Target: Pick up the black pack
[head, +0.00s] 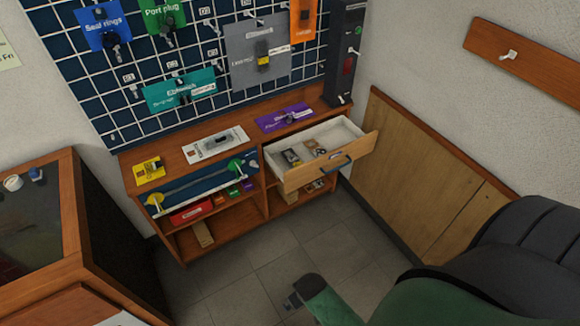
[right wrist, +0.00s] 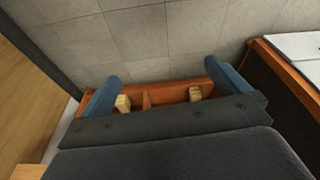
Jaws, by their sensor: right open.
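I cannot pick out a black pack for certain. A tall dark upright unit (head: 346,52) with a red part stands at the right end of the shelf top. A white card with a dark grey item (head: 215,143) lies on the shelf top. Small dark items (head: 292,157) lie in the open drawer, too small to identify. My right gripper (right wrist: 160,72) is open in the right wrist view, its two blue fingers wide apart with nothing seen held between them. The wooden shelf unit (right wrist: 150,97) shows beyond the fingers. My left gripper is not in view.
The drawer (head: 330,160) is pulled out from the wooden shelf unit. Yellow (head: 150,170) and purple (head: 284,117) cards lie on top. A wooden cabinet (head: 72,215) stands left. Tiled floor (head: 250,265) is clear.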

